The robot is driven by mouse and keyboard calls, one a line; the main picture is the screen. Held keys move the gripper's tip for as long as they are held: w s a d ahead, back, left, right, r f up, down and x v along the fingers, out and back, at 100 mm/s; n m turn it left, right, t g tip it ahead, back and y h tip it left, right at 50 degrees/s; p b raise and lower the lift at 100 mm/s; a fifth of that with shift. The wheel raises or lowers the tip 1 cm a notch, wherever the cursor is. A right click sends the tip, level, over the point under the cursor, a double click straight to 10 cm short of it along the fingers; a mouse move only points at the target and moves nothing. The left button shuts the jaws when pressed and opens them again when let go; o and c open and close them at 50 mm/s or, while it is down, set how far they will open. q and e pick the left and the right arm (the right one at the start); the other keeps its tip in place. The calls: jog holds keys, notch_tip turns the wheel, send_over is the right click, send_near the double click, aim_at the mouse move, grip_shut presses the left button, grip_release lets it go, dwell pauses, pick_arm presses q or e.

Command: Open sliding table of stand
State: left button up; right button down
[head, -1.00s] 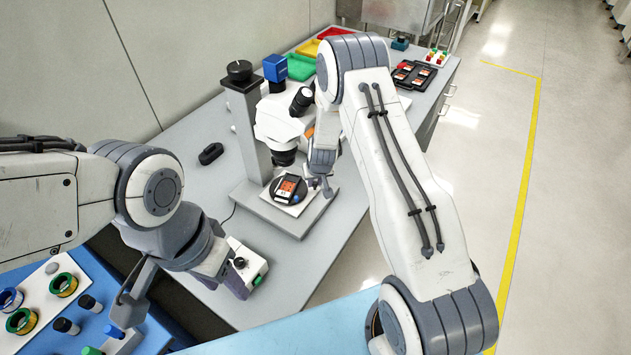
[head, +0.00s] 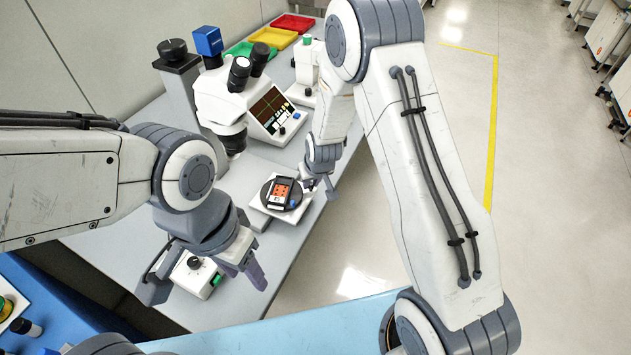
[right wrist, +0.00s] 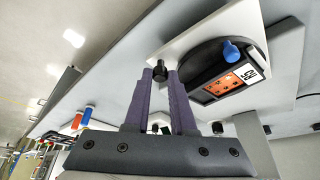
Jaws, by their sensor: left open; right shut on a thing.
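The stand (head: 184,92) carries a white microscope (head: 222,98). Its white sliding table (head: 259,204) sits out to the front right of the microscope's lens. A dark round plate (head: 270,203) on it bears an orange chip holder (head: 283,190), also seen in the right wrist view (right wrist: 226,80). My right gripper (head: 327,189) is at the table's right edge. In the right wrist view its fingers (right wrist: 159,75) are shut on a small dark knob (right wrist: 158,67) at the table's edge. My left gripper (head: 207,282) is open and empty, over the bench's near end.
A monitor unit (head: 272,112) stands behind the sliding table. Red, yellow and green trays (head: 273,38) lie at the back. Open floor lies right of the bench.

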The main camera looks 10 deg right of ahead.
jog(key=c, duration=1)
grip_release()
jog(key=shift+c, duration=0.2)
jog(key=p+v, duration=0.4)
jog(key=v, duration=0.6)
jog(key=shift+r, duration=0.3)
